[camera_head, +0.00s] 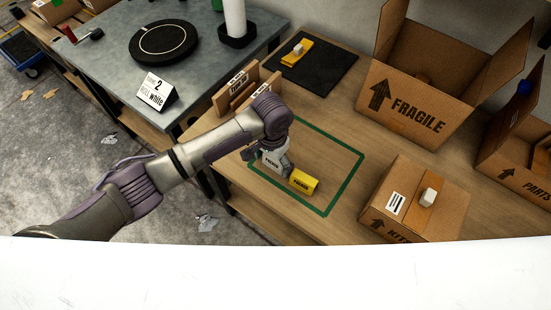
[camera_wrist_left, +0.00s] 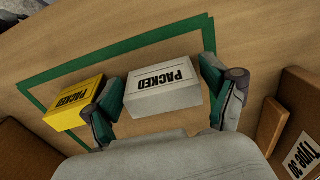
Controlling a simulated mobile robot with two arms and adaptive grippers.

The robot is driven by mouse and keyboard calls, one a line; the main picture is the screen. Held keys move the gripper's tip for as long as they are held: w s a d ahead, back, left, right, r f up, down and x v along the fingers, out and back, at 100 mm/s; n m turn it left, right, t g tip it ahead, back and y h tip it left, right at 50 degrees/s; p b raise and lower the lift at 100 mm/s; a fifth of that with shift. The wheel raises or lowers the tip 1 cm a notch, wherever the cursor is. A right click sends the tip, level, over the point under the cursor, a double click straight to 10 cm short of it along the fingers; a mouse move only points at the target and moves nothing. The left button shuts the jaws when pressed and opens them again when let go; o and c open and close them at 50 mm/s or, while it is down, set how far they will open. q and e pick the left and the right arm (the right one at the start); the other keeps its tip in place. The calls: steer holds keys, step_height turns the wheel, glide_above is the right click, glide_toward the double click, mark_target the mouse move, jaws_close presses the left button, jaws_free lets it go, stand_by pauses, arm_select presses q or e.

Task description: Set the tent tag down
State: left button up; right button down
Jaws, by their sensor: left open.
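A white tent tag marked PACKED (camera_head: 271,162) is at the left part of a green outlined rectangle (camera_head: 345,187) on the wooden bench. It also shows in the left wrist view (camera_wrist_left: 162,92). It appears to stand on the bench top. My left gripper (camera_head: 276,153) is directly over it and open, with one finger on each side of the tag in the wrist view (camera_wrist_left: 162,84). A gap shows beside the right finger; contact at the left finger is unclear. A yellow tag marked PACKED (camera_head: 304,182) stands just beside the left finger. My right gripper is not in view.
A small box (camera_head: 428,205) with a white item on top is right of the outline. An open FRAGILE box (camera_head: 412,110) is behind it. Brown boards (camera_head: 237,90) stand behind my gripper. A black mat (camera_head: 318,77) lies farther back. The outline's right part is clear.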

arm_select(q)
steer(key=shift+f, duration=0.1)
steer(key=c, duration=0.7)
steer(key=shift+r, duration=0.55)
step_height(320, 180, up, 3)
steer(key=shift+f, duration=0.15)
steer(key=s+d+r+b, duration=0.1)
steer(key=s+d+r, duration=0.3)
steer(key=d+r, duration=0.5)
steer(key=w+a+r+n, duration=0.15)
steer(key=a+n, duration=0.25)
steer(key=a, duration=0.9)
steer(key=s+a+r+n, duration=0.1)
steer(key=s+a, duration=0.1)
steer(key=a, duration=0.2)
steer(key=s+a+r+n, duration=0.1)
steer(key=s+a+r, duration=0.1)
steer(key=a, duration=0.3)
steer(key=s+a+r+n, duration=0.1)
steer(key=s+a+r, duration=0.1)
steer(key=a, duration=0.3)
steer(key=shift+s+a+r, duration=0.1)
steer(key=shift+s+r, duration=0.05)
steer(key=shift+s, duration=0.1)
